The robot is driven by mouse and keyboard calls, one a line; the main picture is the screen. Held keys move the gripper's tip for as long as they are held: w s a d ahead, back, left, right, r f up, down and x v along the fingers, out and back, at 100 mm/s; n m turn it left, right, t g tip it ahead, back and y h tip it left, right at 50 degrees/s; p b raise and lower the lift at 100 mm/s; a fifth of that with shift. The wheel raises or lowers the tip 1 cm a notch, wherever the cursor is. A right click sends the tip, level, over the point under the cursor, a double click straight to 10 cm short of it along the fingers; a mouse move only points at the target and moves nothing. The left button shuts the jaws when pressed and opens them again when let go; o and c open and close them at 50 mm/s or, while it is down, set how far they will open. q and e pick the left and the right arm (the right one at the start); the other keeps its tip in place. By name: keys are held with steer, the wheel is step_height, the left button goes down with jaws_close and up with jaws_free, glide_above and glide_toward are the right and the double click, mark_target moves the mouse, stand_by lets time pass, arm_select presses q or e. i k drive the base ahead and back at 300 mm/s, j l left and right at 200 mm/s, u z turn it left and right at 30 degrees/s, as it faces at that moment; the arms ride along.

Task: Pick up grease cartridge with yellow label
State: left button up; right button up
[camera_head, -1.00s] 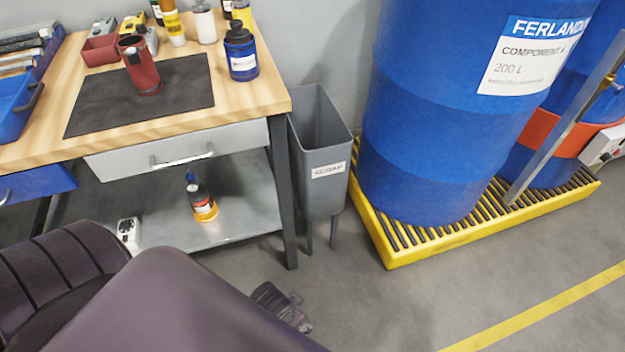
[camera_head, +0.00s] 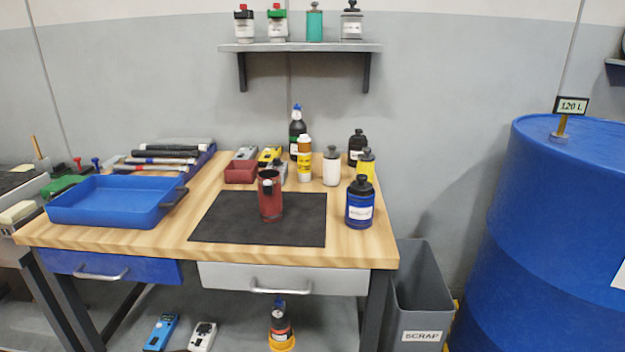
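A slim upright cylinder with a yellow body and a pale band (camera_head: 304,168) stands at the back of the wooden workbench. It looks like the grease cartridge with yellow label, but its print is too small to read. A dark bottle with a blue cap (camera_head: 297,128) stands just behind it, and a white bottle (camera_head: 331,168) stands to its right. A yellow bottle with a black cap (camera_head: 367,164) is further right. Neither of my grippers is in view.
The workbench (camera_head: 350,248) carries a dark mat (camera_head: 225,222) with a red cup-like container (camera_head: 270,200), a blue tray (camera_head: 110,203), a red bin (camera_head: 240,172) and a blue bottle (camera_head: 360,205). A scrap bin (camera_head: 425,290) and blue drum (camera_head: 560,220) stand right. A wall shelf (camera_head: 300,47) hangs above.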

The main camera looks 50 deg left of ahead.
mark_target(303, 142)
steer(key=u, duration=1.65)
